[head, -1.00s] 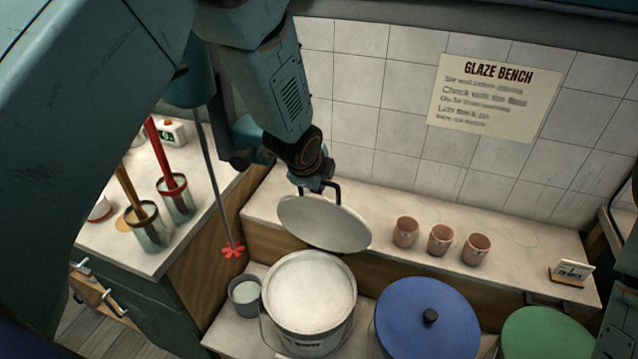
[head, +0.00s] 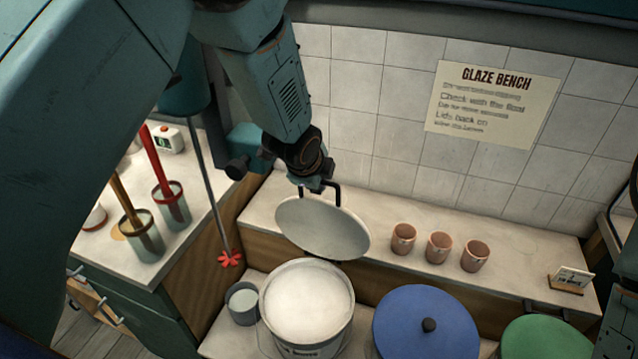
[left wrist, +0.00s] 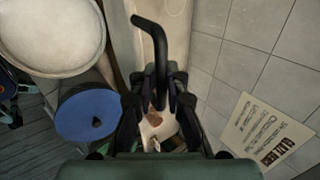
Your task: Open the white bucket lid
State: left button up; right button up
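The white bucket (head: 312,345) stands open on the lower bench, filled near its rim with white glaze (head: 306,302). Its pale round lid (head: 322,230) is off it, tilted, just behind and above the far rim. My left gripper (head: 316,186) is shut on the black lid handle (head: 338,194) and holds the lid up. In the left wrist view, the dark handle (left wrist: 172,45) stands between the fingers of the left gripper (left wrist: 160,85). Whether the lid touches the shelf edge cannot be told. My right gripper is not in view.
A blue lid (head: 428,340) and a green lid (head: 545,342) lie right of the bucket. Three clay cups (head: 438,247) and a small card (head: 570,280) stand on the raised shelf. A grey cup (head: 242,303) sits left of the bucket, below a red whisk (head: 230,259).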

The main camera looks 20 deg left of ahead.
pick_arm(q)
jog(key=o, duration=0.3)
jog(key=shift+s, duration=0.25)
jog(key=shift+o, duration=0.2)
jog(key=shift+w+f, duration=0.1)
jog(key=shift+f, duration=0.05)
jog(key=v, duration=1.2)
jog(key=shift+c, duration=0.2)
